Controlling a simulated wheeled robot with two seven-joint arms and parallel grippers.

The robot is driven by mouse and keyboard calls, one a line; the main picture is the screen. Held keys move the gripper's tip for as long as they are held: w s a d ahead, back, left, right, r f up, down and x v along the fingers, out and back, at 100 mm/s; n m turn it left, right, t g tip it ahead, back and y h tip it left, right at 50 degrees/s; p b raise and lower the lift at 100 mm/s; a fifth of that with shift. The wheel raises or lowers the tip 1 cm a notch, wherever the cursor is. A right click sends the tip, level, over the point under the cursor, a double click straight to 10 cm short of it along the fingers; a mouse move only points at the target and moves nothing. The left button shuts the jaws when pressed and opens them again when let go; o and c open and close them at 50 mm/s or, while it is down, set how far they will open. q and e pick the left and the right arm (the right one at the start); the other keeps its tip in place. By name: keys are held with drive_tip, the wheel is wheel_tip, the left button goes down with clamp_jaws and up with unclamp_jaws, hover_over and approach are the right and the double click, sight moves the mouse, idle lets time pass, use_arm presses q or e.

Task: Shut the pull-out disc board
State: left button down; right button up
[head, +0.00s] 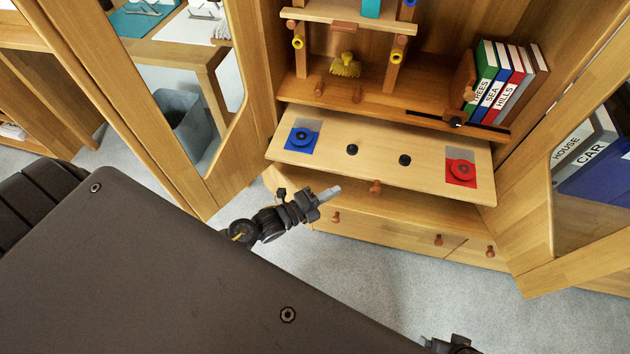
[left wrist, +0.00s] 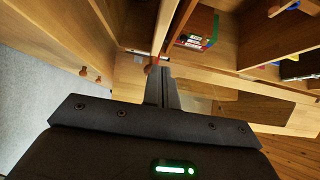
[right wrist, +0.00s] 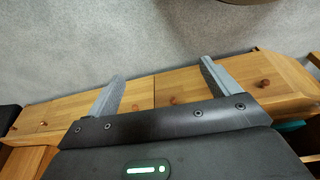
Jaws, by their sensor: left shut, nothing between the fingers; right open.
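The pull-out disc board (head: 378,153) sticks out of the cabinet below the shelf. My left gripper (head: 332,192) is shut and empty in front of the board, left of that knob. In the left wrist view, its closed fingertips (left wrist: 163,72) are close to a reddish knob (left wrist: 151,68); contact is unclear. My right gripper (right wrist: 162,78) is open and empty, low over the floor.
Open doors stand at left (head: 205,190) and right (head: 590,255). Books (head: 497,85) and a yellow brush (head: 345,66) are on the shelf above.

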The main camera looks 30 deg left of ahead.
sight(348, 174)
use_arm(q)
drive_tip(key=shift+w+a, duration=0.15)
drive_tip(key=shift+w, duration=1.05)
drive_tip(key=shift+w+a, duration=0.1)
drive_tip(key=shift+w, duration=1.05)
